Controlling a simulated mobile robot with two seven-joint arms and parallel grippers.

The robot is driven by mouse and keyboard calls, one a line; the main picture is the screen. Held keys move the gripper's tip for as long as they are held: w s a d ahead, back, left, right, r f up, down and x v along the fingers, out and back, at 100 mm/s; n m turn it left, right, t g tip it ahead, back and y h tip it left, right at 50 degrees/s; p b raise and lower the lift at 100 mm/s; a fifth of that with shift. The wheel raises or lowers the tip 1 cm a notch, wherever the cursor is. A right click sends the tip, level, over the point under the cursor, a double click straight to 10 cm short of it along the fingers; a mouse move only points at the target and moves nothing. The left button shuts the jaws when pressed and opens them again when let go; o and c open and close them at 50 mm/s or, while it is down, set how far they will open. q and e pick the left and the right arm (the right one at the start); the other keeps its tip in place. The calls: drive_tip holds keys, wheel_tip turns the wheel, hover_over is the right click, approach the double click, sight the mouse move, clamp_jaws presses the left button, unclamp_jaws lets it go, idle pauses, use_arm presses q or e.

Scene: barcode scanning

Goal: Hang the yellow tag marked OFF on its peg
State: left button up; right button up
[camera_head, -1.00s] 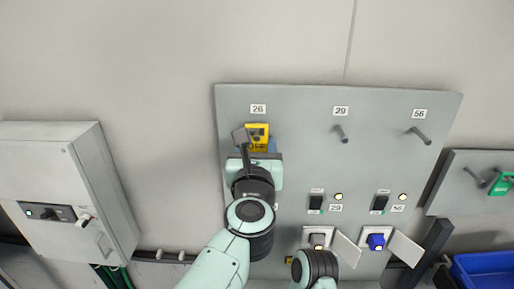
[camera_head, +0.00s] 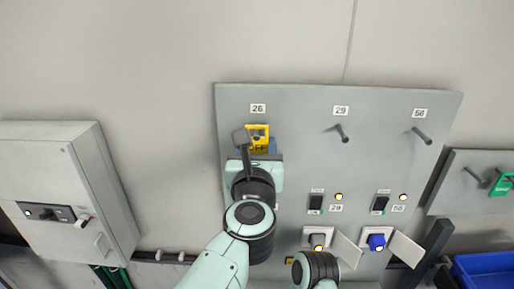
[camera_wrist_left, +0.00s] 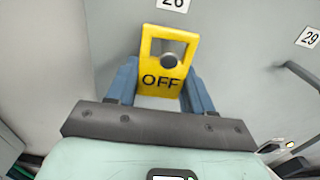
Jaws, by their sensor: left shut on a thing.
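The yellow tag marked OFF (camera_head: 258,131) is upright in front of the grey panel, just below the label 26. In the left wrist view the tag (camera_wrist_left: 160,88) faces me, with a square window above its letters. The round dark end of a peg (camera_wrist_left: 168,61) shows inside that window. I cannot tell how far the peg passes through. My left gripper (camera_head: 258,148) is shut on the tag's lower part; its blue fingers (camera_wrist_left: 124,80) are on either side. My right gripper is not in view.
Bare pegs stand under labels 29 (camera_head: 342,134) and 56 (camera_head: 422,136). Switches and sockets with open covers (camera_head: 346,250) are lower on the panel (camera_head: 300,110). A grey box (camera_head: 60,170) is at left, a blue crate (camera_head: 482,262) at lower right.

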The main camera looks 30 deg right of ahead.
use_arm(q)
drive_tip(key=shift+b+v, duration=0.45)
drive_tip(key=shift+v, duration=0.55)
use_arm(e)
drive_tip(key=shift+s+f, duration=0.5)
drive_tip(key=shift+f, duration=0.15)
use_arm(q)
drive_tip(key=shift+s+a, duration=0.25)
drive_tip(key=shift+s, duration=0.15)
drive_tip(key=shift+b+v, duration=0.6)
drive_tip(key=shift+v, duration=0.5)
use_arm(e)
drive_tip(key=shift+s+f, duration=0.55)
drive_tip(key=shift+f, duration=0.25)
use_arm(q)
drive_tip(key=b, duration=0.2)
approach(257, 149)
drive_tip(key=shift+s+a, duration=0.25)
drive_tip(key=shift+s, duration=0.1)
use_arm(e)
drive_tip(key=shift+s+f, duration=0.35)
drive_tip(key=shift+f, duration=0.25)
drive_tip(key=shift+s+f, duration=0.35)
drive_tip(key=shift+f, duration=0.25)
